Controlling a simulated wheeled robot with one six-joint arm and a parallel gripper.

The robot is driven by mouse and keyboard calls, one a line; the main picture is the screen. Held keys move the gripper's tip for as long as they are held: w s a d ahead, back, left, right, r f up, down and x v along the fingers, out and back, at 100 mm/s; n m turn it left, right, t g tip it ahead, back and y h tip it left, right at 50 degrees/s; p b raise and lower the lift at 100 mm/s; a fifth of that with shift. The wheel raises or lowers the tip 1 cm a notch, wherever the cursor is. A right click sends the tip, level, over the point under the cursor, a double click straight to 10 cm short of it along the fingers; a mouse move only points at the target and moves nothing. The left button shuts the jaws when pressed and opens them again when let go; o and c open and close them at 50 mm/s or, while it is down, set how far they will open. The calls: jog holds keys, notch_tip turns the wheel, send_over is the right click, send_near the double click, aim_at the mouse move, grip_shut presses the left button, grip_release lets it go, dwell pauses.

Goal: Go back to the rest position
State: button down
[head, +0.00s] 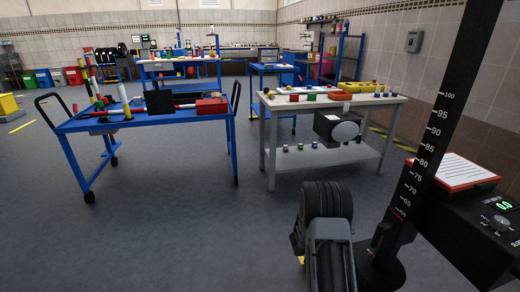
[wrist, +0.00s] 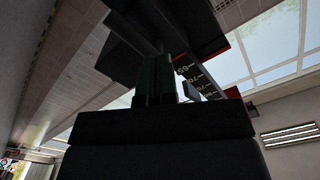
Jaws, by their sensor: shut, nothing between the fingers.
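In the wrist view my gripper (wrist: 155,82) points up toward the ceiling and the skylights. Its two dark fingers are together, with nothing visible between them. The dark gripper body fills the lower middle of that view. In the head view part of my arm stands at the bottom centre, folded close to my body. I cannot make out the fingertips there. No object is seen in contact with the fingers.
A blue trolley (head: 150,122) with tools and a red box (head: 212,106) stands ahead on the left. A grey bench (head: 268,170) with coloured parts stands ahead on the right. Blue tables stand farther back. Grey floor (head: 150,235) is clear at front left.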

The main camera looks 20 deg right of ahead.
jog(key=w+a+r+n+t+y+p, duration=0.25)
jog(key=w+r+t+p, duration=0.2)
jog(key=r, duration=0.35)
jog(key=w+a+r+n+t+y+p, duration=0.25)
jog(key=w+r+p, duration=0.2)
jog(key=r, duration=0.25)
jog(key=w+a+r+n+t+y+p, duration=0.2)
jog(key=a+r+n+t+y+p, duration=0.15)
jog(key=a+r+p, duration=0.35)
jog(key=w+a+r+n+t+y+p, duration=0.2)
jog(key=a+r+n+y+p, duration=0.15)
jog(key=a+r, duration=0.35)
jog(key=s+a+r+n+g+y+p, duration=0.1)
jog(key=s+a+r+n+y+p, duration=0.3)
jog(key=r, duration=0.3)
jog(key=s+a+r+n+g+y+p, duration=0.1)
jog(key=s+a+r+n+y+p, duration=0.15)
jog(key=s+a+r+p, duration=0.35)
jog(key=s+a+r+n+g+p, duration=0.2)
jog(key=s+r+n+p, duration=0.1)
jog(key=s+r, duration=0.2)
jog(key=s+a+r+n+g+p, duration=0.2)
jog(key=s+r+n+g+p, duration=0.1)
jog(key=s, duration=0.6)
notch_tip(320, 180, up, 2)
jog(key=shift+r+n+p, duration=0.1)
jog(key=shift+n+p, duration=0.35)
jog(key=shift+p, duration=0.35)
jog(key=shift+a, duration=0.1)
